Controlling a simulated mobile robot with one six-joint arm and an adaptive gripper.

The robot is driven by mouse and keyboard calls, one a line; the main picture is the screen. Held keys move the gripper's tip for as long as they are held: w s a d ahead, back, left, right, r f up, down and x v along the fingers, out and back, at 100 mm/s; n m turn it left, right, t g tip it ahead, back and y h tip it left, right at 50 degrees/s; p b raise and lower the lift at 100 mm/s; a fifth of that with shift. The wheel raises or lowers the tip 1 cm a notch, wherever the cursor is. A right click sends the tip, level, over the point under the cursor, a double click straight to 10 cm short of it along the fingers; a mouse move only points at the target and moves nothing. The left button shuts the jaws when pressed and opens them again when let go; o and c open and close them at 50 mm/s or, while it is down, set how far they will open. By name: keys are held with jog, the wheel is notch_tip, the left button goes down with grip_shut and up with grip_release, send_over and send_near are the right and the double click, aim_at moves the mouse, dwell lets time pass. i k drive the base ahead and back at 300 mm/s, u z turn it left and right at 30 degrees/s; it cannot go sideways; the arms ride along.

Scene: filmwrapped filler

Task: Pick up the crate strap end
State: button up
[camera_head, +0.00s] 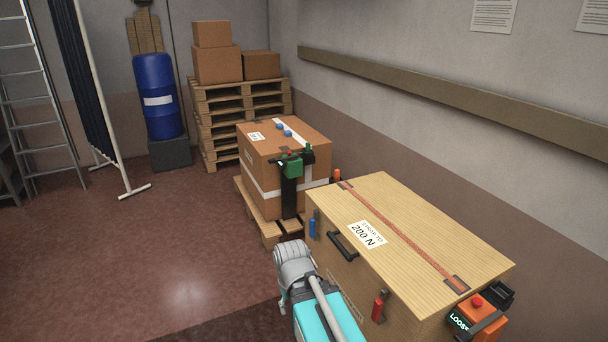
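The wooden crate (410,215) stands at the lower right, with a white label reading "STRAP TO 200 N" on its lid. A thin orange-brown strap (405,238) lies across the lid from the far edge to the near right corner. An orange device (478,318) with a red button and a display reading "LOOSE" sits at that corner. A red piece (378,307) and a blue piece (312,228) sit on the crate's front side. I cannot tell which part is the strap's free end. My grey and teal arm shows beside the crate; my gripper's fingers cannot be seen.
A black handle (342,246) sticks out from the crate's front. Behind stands a taped carton (265,180) on a pallet, with a green tool (292,167) at its edge. A blue barrel (158,100) and stacked pallets (225,120) stand farther back.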

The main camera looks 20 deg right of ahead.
aim_at(336, 175)
jog(key=u, duration=0.4)
jog(key=i, duration=1.55)
jog(key=z, duration=0.35)
jog(key=i, duration=1.25)
jog(key=z, duration=0.6)
